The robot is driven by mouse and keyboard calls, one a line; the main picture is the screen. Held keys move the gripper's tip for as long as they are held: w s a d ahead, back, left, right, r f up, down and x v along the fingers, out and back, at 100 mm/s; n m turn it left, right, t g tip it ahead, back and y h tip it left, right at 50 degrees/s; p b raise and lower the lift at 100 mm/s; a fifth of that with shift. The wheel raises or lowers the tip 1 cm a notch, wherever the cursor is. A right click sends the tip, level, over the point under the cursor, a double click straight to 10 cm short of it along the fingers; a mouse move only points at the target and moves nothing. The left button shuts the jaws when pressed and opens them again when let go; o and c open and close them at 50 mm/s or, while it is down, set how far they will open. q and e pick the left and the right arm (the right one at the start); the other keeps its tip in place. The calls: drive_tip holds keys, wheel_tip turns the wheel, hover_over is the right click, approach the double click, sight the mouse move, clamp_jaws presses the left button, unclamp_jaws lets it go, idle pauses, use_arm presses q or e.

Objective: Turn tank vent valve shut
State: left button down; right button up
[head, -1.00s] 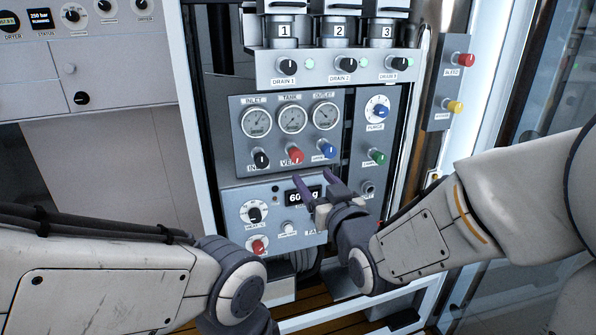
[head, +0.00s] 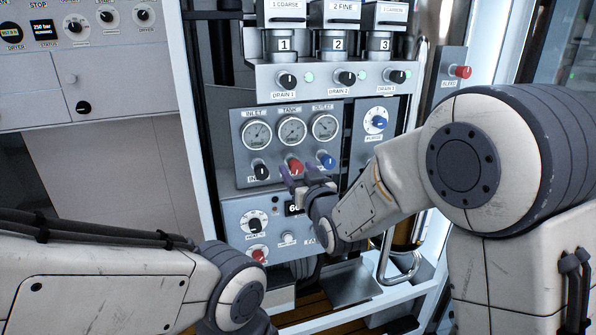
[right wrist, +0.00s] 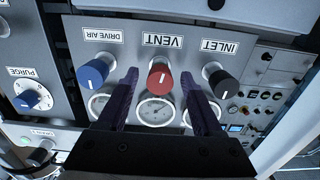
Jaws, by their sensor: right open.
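The red vent valve knob (head: 295,167) sits below the tank gauge (head: 292,130) on the grey panel, between the black inlet knob (head: 261,171) and the blue drive air knob (head: 326,161). My right gripper (head: 290,174) is open just in front of the vent knob, partly covering it. In the right wrist view, upside down, the red vent knob (right wrist: 160,76) lies between and beyond the two purple fingers (right wrist: 162,95); contact does not show. My left arm is at the lower left in the head view; its gripper is out of frame.
Drain knobs (head: 345,78) line the ledge above the gauges. The blue purge knob (head: 379,122) is to the right. A digital display (head: 293,209), a black dial (head: 254,225) and a red knob (head: 258,255) sit below, near my right gripper.

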clamp_jaws()
